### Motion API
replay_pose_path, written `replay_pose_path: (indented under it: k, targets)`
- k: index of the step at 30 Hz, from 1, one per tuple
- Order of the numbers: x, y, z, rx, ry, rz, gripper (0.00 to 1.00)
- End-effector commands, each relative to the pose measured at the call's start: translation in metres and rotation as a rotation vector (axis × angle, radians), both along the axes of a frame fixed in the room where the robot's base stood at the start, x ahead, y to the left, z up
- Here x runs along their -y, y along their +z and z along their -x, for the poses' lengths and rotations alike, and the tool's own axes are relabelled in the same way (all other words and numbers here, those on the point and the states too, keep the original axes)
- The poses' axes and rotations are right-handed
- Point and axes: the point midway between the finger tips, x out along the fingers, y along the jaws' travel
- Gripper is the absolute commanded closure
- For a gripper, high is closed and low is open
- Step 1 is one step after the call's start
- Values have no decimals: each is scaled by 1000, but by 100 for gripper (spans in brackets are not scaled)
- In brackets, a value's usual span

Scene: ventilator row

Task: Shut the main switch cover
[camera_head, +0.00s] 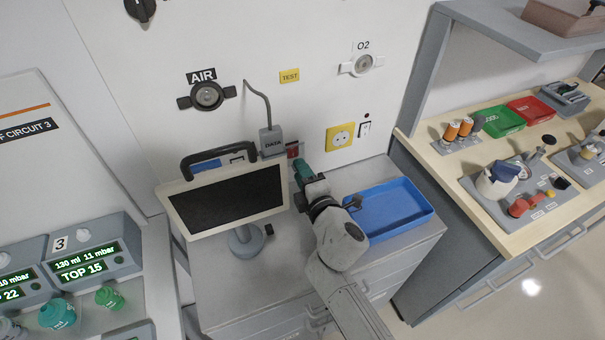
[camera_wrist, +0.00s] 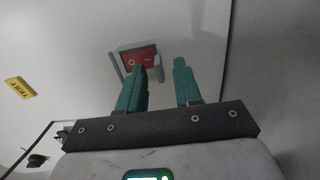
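A small red panel (camera_head: 292,150), which looks like the main switch, is on the white wall right of the grey DATA box. It also shows in the wrist view (camera_wrist: 138,58), with light marks on it. Thin grey upright pieces flank it there, one at its left (camera_wrist: 116,66) and one at its right (camera_wrist: 160,68). I cannot tell which is the cover or how far it stands open. My gripper (camera_head: 302,168) is just below and right of the red panel. In the wrist view its two teal fingers (camera_wrist: 160,70) are apart with nothing held between them. The left finger partly hides the panel's lower edge.
A black screen (camera_head: 230,200) with a dark handle stands left of my gripper. A blue tray (camera_head: 425,190) lies right of my arm. A yellow socket (camera_head: 340,136) and a light switch (camera_head: 365,128) are on the wall to the right. The DATA box (camera_head: 271,140) is close left.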

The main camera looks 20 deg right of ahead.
Motion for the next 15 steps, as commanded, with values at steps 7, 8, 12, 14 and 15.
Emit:
replay_pose_path:
  k: [7,8,12,14,15]
  targets:
    - [0,0,0,0,0,0,67]
    - [0,0,0,0,0,0,70]
    - [0,0,0,0,0,0,83]
    - [0,0,0,0,0,0,89]
    - [0,0,0,0,0,0,93]
